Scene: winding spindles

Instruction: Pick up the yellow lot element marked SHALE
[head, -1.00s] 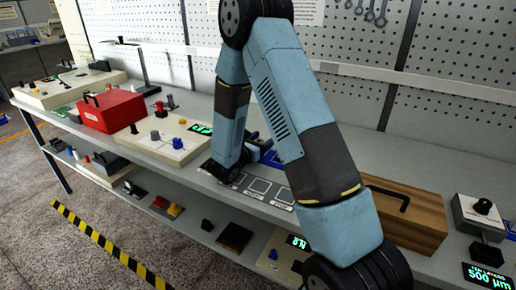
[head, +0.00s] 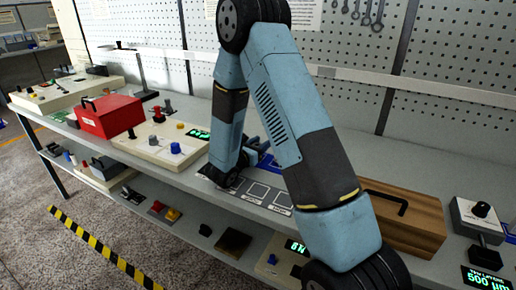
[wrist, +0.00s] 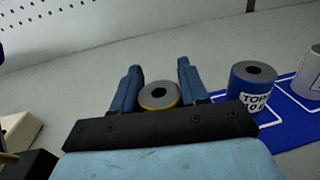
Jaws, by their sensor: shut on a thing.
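In the wrist view, a short round element (wrist: 146,101) with a grey, holed top and a yellow rim sits between the two blue fingers of my gripper (wrist: 158,76). My gripper is shut on it. Its side and any marking are hidden, so I cannot read SHALE. In the head view my arm and wrist hide the element, and my gripper is mostly hidden behind them over the bench.
A blue element (wrist: 241,88) with a partly readable label, "TOP…", stands right of my gripper. A wooden box (head: 425,222) and red box (head: 111,117) stand on the bench.

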